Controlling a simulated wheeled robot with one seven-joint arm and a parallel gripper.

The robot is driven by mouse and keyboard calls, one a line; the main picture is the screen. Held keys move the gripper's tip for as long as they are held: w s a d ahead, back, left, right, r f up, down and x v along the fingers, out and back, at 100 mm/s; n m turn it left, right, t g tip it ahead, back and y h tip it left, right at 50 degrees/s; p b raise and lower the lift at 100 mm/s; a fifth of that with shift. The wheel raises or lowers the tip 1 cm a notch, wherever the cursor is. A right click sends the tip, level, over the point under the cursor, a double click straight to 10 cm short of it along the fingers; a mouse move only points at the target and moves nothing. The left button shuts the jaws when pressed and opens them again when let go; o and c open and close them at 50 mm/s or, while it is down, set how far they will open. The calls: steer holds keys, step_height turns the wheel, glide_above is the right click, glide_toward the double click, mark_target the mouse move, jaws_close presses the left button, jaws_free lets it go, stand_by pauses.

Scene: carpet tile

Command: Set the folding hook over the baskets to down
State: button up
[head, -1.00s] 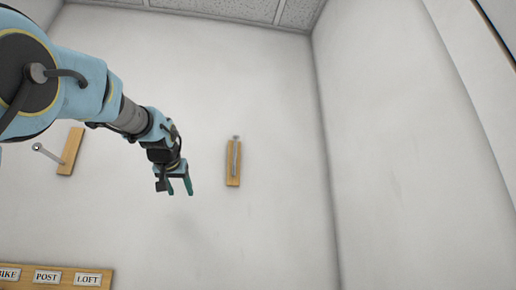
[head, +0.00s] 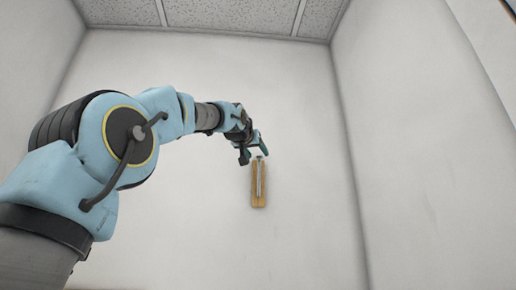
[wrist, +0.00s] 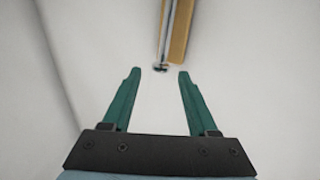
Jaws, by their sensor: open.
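A folding hook (head: 260,180) is on the far wall in the head view. It is a thin metal bar lying upright along a narrow wooden plate (head: 257,201), with its small knobbed end at the top. My gripper (head: 255,155) is open and empty at the top of this hook. In the wrist view the hook (wrist: 169,35) enters from the top edge, and its knobbed end lies just beyond and between the open fingertips (wrist: 159,72). I cannot see contact. No baskets are in view, so I cannot tell whether this hook is over them.
The wall (head: 310,120) around the plate is bare. A side wall (head: 420,150) stands to the right with free room before it. A tiled ceiling (head: 230,14) is above. My arm covers much of the left side of the head view.

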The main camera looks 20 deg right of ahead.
steer(key=shift+x, duration=0.95)
jaws_close()
stand_by(0.8)
